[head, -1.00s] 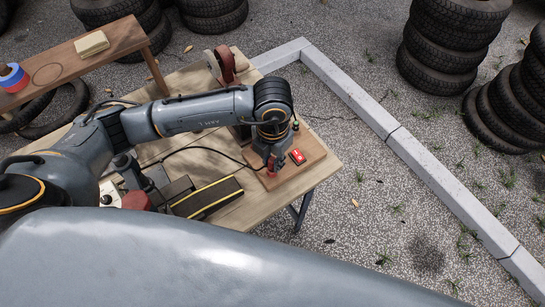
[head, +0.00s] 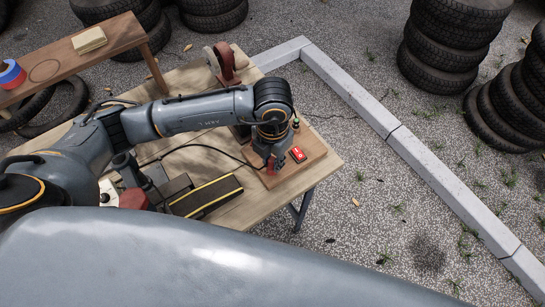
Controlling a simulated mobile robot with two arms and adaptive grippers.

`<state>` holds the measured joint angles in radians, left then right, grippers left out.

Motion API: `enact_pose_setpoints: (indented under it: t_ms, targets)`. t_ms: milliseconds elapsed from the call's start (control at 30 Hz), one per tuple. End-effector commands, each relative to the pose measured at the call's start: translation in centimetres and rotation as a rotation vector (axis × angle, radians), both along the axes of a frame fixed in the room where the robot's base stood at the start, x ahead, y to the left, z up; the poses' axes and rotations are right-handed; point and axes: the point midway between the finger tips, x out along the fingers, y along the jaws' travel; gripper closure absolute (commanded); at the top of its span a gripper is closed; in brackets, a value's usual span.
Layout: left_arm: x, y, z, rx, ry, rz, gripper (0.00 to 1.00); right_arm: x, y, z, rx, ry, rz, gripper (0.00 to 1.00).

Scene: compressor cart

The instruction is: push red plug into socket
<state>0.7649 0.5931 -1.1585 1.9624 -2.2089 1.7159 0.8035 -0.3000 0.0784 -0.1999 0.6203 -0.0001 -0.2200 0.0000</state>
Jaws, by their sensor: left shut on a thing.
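My left gripper (head: 271,163) points down over a reddish-brown wooden board (head: 312,152) at the right end of the table. It is shut on the red plug (head: 270,168), of which only a small bit of red shows between the fingers. A dark cable runs from the left across the table to the gripper. A red block with small white marks (head: 298,154) sits on the board just right of the gripper. I cannot make out the socket; the gripper and arm cover part of the board. My right gripper is not in view.
The wooden table (head: 240,208) also bears a dark block with a yellow stripe (head: 206,196) and a red-and-grey machine (head: 222,62) at the back. A side shelf (head: 100,50) holds tape rolls and a pad. Tyre stacks (head: 440,50) stand beyond a concrete kerb (head: 350,92).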

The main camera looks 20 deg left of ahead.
Motion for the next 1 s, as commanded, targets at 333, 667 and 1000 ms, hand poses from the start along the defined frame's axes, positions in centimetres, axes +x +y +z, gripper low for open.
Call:
enact_pose_setpoints:
  t_ms: [333, 667, 1000]
  targets:
    - [0.0, 0.01, -0.49, 0.0, 0.0, 0.0, 1.0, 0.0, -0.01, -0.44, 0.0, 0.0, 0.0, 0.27]
    - [0.0, 0.01, -0.64, 0.0, 0.0, 0.0, 0.52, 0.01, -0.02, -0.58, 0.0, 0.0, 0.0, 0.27]
    - [-0.01, 0.0, -0.65, 0.0, 0.0, 0.0, 0.29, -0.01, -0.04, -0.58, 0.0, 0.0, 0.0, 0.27]
